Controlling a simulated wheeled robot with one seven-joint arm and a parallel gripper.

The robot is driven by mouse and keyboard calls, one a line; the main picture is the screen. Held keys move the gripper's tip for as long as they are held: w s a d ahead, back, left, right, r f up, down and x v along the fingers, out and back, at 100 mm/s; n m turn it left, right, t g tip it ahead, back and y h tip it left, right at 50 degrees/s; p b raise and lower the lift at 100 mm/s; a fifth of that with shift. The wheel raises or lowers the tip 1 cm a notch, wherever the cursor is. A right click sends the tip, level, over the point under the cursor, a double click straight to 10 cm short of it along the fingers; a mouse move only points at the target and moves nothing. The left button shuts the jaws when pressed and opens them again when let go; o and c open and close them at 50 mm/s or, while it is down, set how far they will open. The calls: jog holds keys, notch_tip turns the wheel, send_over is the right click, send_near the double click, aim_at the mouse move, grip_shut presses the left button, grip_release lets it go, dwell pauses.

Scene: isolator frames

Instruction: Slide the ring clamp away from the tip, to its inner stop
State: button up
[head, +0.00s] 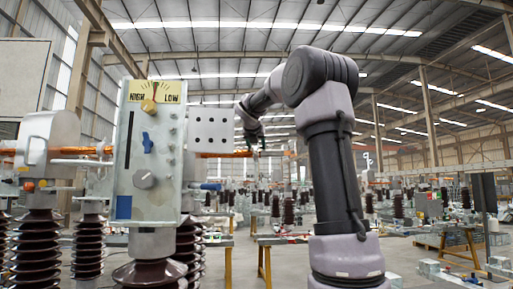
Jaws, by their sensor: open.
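My gripper (259,148) is small and dark in the head view, hanging below my bent arm. It is open, with its fingertips close to the right end of an orange-copper bar (226,155). I cannot tell whether the fingers touch the bar or stand in front of or behind it. The bar runs right from a pale grey plate with dark holes (210,129). The ring clamp cannot be made out; it is too small or hidden by the gripper. Its inner stop cannot be told either.
A pale control box (128,180) with a HIGH/LOW dial (154,92), a blue lever and a knob stands left of the bar on a brown ribbed insulator (150,275). A blue-handled part (211,187) sticks out below the bar. Workbenches and insulators fill the hall behind.

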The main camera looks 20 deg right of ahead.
grip_shut()
dwell(1.4)
